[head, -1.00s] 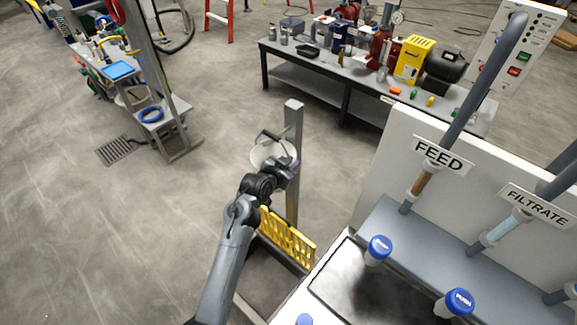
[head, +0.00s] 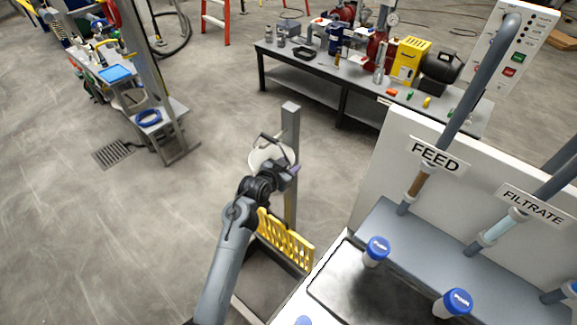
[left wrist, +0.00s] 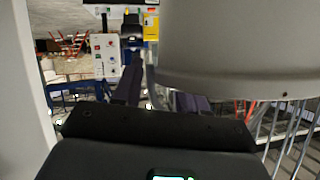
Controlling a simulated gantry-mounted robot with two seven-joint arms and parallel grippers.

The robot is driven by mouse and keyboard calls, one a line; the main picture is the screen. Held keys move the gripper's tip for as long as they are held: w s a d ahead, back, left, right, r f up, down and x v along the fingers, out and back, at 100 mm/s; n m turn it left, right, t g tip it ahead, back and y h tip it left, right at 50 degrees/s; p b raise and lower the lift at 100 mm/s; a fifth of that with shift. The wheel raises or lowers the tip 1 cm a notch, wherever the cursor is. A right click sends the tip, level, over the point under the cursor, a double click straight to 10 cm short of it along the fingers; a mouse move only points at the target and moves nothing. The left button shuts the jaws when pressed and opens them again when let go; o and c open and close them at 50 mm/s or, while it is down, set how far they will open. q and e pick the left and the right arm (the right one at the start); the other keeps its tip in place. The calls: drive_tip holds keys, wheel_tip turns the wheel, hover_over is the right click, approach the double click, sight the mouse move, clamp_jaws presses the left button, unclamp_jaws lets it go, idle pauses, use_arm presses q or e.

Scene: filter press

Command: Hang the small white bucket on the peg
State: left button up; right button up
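The small white bucket (head: 259,159) is beside the upper part of a grey upright post (head: 291,130) in the head view, with a dark bar across its top. I cannot tell whether that bar is its handle or the peg, or whether the bucket hangs from it. My left gripper (head: 290,171) is at the bucket's lower near side and partly hides it. In the left wrist view the bucket (left wrist: 235,45) fills the upper right, and the left gripper's fingers (left wrist: 158,95) are apart with background between them. My right gripper is not in view.
A yellow slotted rack (head: 287,241) stands below the gripper, by a dark tray (head: 262,277). The white press panel (head: 393,160) and its blue-capped knobs (head: 377,249) are to the right. A loaded workbench (head: 345,82) stands behind. Open floor lies to the left.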

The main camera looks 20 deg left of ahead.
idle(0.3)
use_arm(q)
drive_tip(key=v, duration=1)
drive_tip(key=s+a+f+g+y+p, duration=0.15)
drive_tip(key=s+f+p, duration=0.25)
drive_tip(key=s, duration=0.5)
drive_tip(key=s+f+g+p, duration=0.3)
drive_tip(key=s+f, duration=0.1)
drive_tip(key=s, duration=0.5)
drive_tip(key=s+r+n+g+p, duration=0.1)
drive_tip(key=s+r, duration=0.3)
drive_tip(key=s, duration=0.5)
drive_tip(key=s+r+n+g+y+p, duration=0.1)
drive_tip(key=s+r+g+p, duration=0.2)
drive_tip(key=s, duration=0.5)
drive_tip(key=shift+s+d+r+n+g, duration=0.3)
drive_tip(key=shift+s+r+g, duration=0.05)
drive_tip(key=shift+r, duration=0.05)
